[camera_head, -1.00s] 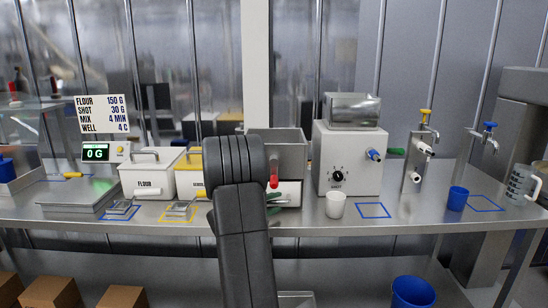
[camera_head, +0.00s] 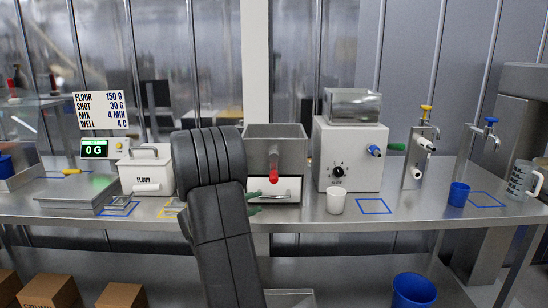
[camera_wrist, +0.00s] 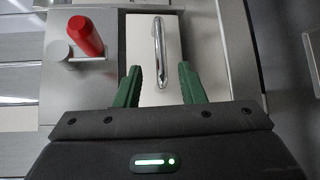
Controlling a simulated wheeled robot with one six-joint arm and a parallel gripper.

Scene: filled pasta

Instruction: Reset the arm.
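My gripper (camera_head: 256,202) shows only as green fingertips at the right edge of my dark arm, beside the front of a grey metal machine (camera_head: 262,146) with a red-tipped lever (camera_head: 273,177). In the wrist view, the green fingers of my gripper (camera_wrist: 159,68) are spread apart and hold nothing. A chrome drawer handle (camera_wrist: 157,50) lies ahead, lined up with the gap between them. It looks clear of both fingers. The red lever grip (camera_wrist: 85,36) is left of the fingers. My arm hides part of the machine's left side.
A white flour bin (camera_head: 146,173) and a scale (camera_head: 80,193) stand left on the steel counter (camera_head: 345,216). A white cup (camera_head: 336,200), a white machine (camera_head: 350,160), taps, a blue cup (camera_head: 458,194) and a clear jug (camera_head: 522,181) stand right.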

